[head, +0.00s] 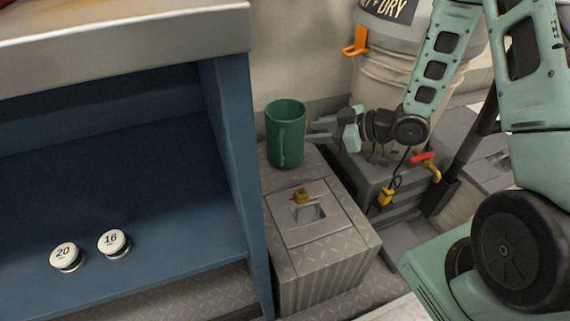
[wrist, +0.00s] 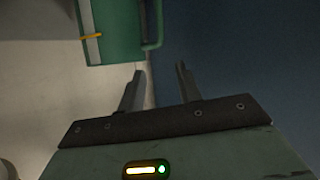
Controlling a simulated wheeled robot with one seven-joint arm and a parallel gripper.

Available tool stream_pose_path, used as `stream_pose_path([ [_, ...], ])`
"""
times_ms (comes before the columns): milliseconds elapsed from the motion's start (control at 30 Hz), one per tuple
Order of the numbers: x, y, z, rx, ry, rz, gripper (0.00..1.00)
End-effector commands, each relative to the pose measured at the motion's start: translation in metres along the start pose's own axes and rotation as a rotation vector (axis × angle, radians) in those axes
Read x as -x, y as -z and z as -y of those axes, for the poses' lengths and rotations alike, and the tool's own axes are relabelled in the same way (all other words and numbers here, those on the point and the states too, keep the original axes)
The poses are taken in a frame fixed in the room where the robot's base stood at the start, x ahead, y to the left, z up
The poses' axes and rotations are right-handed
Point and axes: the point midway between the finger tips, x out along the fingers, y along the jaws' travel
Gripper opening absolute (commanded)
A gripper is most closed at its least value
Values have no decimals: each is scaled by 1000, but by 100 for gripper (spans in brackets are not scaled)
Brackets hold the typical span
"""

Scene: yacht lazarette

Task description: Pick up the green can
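The green can (head: 286,138) stands upright on the grey textured ledge behind the grey box, beside the blue cabinet. It has a handle on its near side. In the wrist view the can (wrist: 118,28) shows at the top left, cut off by the frame edge, with its handle toward the right. My gripper (head: 315,131) is just right of the can in the head view, at about the can's mid height, fingers pointing left. In the wrist view my gripper (wrist: 160,70) has its fingers apart with nothing between them. The can lies beyond the fingertips, mostly left of centre.
A blue cabinet side panel (head: 237,170) stands left of the can. Two white round pieces marked 20 (head: 65,256) and 16 (head: 113,242) sit on its shelf. A grey box (head: 325,262) is in front. A pale barrel (head: 400,70) and dark grey case (head: 400,180) are right.

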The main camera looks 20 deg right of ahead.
Motion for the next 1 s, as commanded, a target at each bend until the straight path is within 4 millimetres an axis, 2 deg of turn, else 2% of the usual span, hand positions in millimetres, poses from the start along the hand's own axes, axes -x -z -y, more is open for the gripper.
stream_pose_path([
  [33, -6, -42, 2, -18, 3, -51, 34],
  [100, -3, -66, 4, -36, 12, -131, 34],
  [200, 4, -92, 7, -63, 21, -233, 34],
  [367, 16, -117, 10, -97, 25, -350, 34],
  [500, 21, -123, 11, -111, 26, -400, 34],
  [633, 12, -118, 12, -113, 30, -412, 34],
  [1000, -58, -87, 12, -111, 31, -411, 34],
])
